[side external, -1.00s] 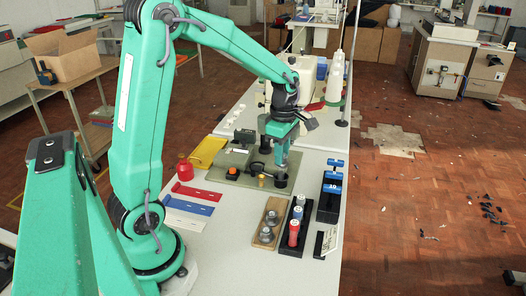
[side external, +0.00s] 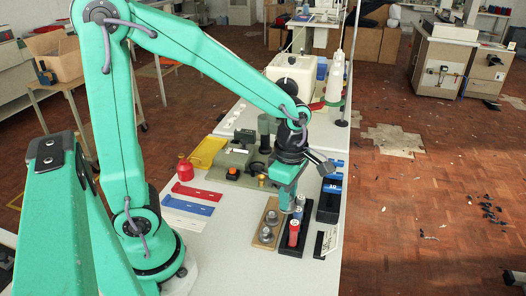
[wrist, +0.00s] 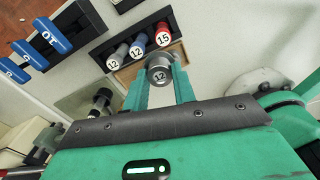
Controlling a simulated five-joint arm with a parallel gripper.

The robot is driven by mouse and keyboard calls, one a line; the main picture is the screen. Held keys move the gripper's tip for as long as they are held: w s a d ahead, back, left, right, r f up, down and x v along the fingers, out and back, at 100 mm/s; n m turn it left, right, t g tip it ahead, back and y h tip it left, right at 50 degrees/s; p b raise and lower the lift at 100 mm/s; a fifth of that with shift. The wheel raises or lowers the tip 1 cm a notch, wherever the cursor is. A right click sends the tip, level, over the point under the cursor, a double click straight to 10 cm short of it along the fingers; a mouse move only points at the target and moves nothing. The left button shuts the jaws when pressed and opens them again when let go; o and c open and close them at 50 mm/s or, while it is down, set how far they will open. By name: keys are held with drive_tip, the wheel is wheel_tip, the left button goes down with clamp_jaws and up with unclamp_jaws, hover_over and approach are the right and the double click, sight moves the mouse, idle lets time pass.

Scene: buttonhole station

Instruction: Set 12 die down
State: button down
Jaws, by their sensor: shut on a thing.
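My gripper (side external: 286,208) is shut on the 12 die, a grey cylinder marked 12 (wrist: 160,73), seen end-on between the fingertips in the wrist view. In the side view the gripper is above the trays and hides most of the held die. A wooden tray (side external: 276,204) with grey metal dies is just left of the fingertips. A black tray to the right holds a grey die marked 12 (wrist: 117,58), a blue die marked 12 (wrist: 138,47) and a red die marked 15 (wrist: 163,36). I cannot tell the die's exact height above the trays.
A black holder with blue handles (side external: 330,195) stands right of the black tray, near the table edge. A small white-faced sign block (side external: 328,240) is in front of it. The green machine (side external: 232,165) stands behind, with red, blue and white strips (side external: 193,193) at left.

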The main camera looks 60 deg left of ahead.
drive_tip(key=shift+a, duration=0.1)
drive_tip(key=w+a+f, duration=0.1)
drive_tip(key=a+f, duration=0.1)
drive_tip(key=a, duration=0.1)
drive_tip(key=w+a+f, duration=0.1)
drive_tip(key=a+f, duration=0.1)
drive_tip(key=a, duration=0.2)
drive_tip(key=w+a+f, duration=0.2)
drive_tip(key=a+f, duration=0.1)
drive_tip(key=shift+w+a, duration=0.1)
drive_tip(key=shift+a, duration=0.3)
drive_tip(key=shift+f, duration=2.05)
drive_tip(key=c, duration=1.1)
unclamp_jaws()
drive_tip(key=shift+f, duration=0.15)
drive_tip(key=shift+c, duration=0.2)
wheel_tip(320, 180, up, 12)
drive_tip(key=shift+r, duration=0.2)
drive_tip(key=shift+r, duration=0.1)
